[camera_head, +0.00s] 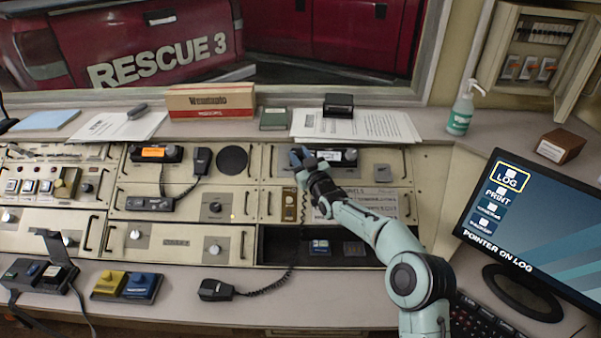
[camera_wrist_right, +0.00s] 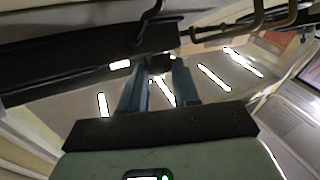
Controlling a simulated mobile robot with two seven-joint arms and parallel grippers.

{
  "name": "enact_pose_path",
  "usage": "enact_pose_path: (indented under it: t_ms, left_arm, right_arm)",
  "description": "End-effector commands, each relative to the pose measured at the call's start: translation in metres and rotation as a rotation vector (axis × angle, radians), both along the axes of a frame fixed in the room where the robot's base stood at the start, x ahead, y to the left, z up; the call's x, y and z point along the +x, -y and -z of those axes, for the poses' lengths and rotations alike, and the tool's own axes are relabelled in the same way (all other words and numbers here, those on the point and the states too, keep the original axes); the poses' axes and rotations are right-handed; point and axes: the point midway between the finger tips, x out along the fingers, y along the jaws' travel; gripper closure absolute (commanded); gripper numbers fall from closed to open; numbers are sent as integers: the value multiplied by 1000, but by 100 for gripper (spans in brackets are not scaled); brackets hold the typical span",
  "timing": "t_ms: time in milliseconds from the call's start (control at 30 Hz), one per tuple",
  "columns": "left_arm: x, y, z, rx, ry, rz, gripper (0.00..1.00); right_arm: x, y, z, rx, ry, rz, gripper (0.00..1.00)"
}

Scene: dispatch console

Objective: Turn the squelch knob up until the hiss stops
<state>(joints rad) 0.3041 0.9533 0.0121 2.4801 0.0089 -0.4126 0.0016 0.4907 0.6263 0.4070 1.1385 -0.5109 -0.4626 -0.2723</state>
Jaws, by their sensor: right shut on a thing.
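The radio unit (camera_head: 340,157) with a small lit display sits in the upper panel, right of centre. My right gripper (camera_head: 299,153) is at the left end of this radio. In the right wrist view my right gripper (camera_wrist_right: 158,72) has its two blue-grey fingers shut on a small dark knob (camera_wrist_right: 159,62), which sticks out from a dark body. In the head view the gripper hides the knob, and no label on it can be read. I cannot tell how far it is turned. My left gripper is not in view.
Another radio (camera_head: 157,153) with an orange display and a handset (camera_head: 200,162) are to the left. A hand microphone (camera_head: 216,290) with a coiled cord lies on the front desk. A monitor (camera_head: 530,230) stands at the right. Papers and a box (camera_head: 210,101) line the back ledge.

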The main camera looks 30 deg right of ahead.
Motion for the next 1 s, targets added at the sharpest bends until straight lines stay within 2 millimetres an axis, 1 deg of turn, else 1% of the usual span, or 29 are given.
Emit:
enact_pose_path:
  t_ms: [33, 100, 233, 300, 367, 467, 667, 800, 1000]
  left_arm:
    - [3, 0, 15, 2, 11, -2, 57]
    - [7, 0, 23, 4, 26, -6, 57]
    - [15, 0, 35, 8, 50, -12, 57]
    - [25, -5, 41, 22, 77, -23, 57]
    - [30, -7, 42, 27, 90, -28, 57]
    - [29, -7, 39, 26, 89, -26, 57]
    - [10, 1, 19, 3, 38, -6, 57]
    - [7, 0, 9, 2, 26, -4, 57]
    - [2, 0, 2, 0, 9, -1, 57]
  right_arm:
    - [1, -3, 5, 9, 12, 17, 100]
    - [1, -4, 4, 27, 21, 47, 100]
    - [1, -6, 3, 60, 41, 105, 100]
    - [1, -7, 2, 78, 51, 141, 100]
    - [1, -8, 1, 96, 62, 171, 100]
    - [2, -9, -1, 126, 78, 225, 100]
    - [3, -10, -3, 187, 114, 333, 100]
    - [3, -11, -4, 225, 136, 400, 100]
    - [4, -12, -2, 259, 159, 463, 100]
